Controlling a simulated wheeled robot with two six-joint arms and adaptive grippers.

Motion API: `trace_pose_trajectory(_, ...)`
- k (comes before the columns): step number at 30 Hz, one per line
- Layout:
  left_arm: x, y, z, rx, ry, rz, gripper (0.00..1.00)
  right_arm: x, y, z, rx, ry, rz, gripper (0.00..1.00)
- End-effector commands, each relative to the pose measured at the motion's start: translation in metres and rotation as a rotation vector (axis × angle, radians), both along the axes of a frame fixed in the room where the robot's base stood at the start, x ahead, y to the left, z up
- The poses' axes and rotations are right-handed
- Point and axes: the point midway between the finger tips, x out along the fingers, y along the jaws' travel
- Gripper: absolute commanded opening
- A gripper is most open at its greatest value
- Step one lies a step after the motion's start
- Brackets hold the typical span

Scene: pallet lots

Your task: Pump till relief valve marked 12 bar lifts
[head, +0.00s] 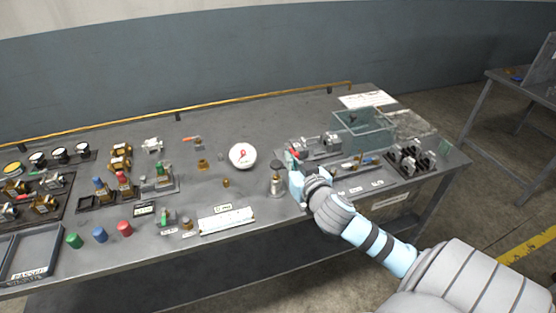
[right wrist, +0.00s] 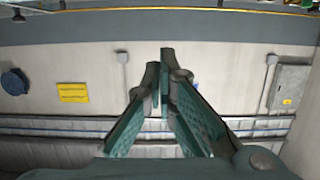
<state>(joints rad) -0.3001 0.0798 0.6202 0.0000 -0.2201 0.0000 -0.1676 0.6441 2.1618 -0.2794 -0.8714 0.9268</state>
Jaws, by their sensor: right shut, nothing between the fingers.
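A round white pressure gauge (head: 242,156) with a red needle stands near the middle of the bench. A small upright metal cylinder (head: 276,184) stands just left of my right gripper (head: 296,174). That gripper is shut and empty; its fingers (right wrist: 162,95) also meet in the right wrist view. A grey metal assembly (head: 318,145), possibly the pump, lies behind the gripper and is partly hidden. Several small brass and steel valves with coloured caps, such as a red-capped one (head: 123,183), stand at the left. I cannot read which is marked 12 bar. My left gripper is not in view.
A clear-walled bin (head: 362,138) and a rack of dark fittings (head: 410,161) occupy the bench's right end. A white label strip (head: 227,219) lies near the front edge. A grey tray (head: 35,255) is at front left. Bare bench top (head: 235,110) shows behind the gauge.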

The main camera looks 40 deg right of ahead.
Motion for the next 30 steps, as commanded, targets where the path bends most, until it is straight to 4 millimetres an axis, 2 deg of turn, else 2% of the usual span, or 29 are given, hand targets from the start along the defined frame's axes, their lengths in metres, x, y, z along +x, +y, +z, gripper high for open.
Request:
trace_pose_trajectory(12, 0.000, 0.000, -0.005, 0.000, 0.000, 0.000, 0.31, 0.080, -0.028, -0.021, 0.004, 0.000, -0.002, 0.00)
trace_pose_trajectory(15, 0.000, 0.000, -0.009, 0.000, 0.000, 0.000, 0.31, 0.078, -0.026, -0.042, 0.004, 0.002, 0.000, 0.00)
trace_pose_trajectory(19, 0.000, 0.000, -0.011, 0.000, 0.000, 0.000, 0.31, 0.078, -0.026, -0.056, 0.002, 0.001, 0.001, 0.00)
trace_pose_trajectory(30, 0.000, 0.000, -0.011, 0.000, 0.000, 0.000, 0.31, 0.077, -0.026, -0.060, 0.001, 0.000, 0.002, 0.00)
